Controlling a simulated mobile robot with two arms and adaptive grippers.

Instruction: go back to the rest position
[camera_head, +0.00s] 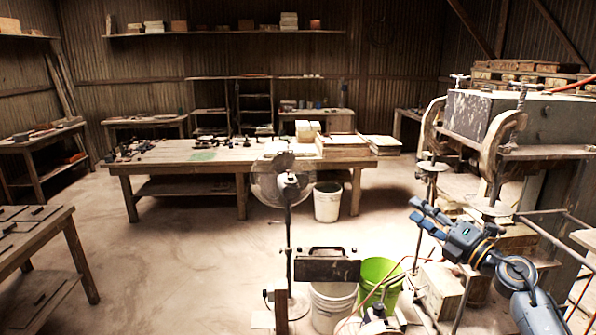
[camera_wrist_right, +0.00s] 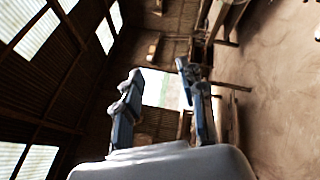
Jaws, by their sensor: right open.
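My left gripper is not in the head view.
A fan (camera_head: 275,178), a green bucket (camera_head: 380,272) and a white bucket (camera_head: 331,306) stand in the middle foreground. A long wooden workbench (camera_head: 180,168) with tools and boxes is behind. A low table (camera_head: 40,245) is at left. The floor at centre left is clear.

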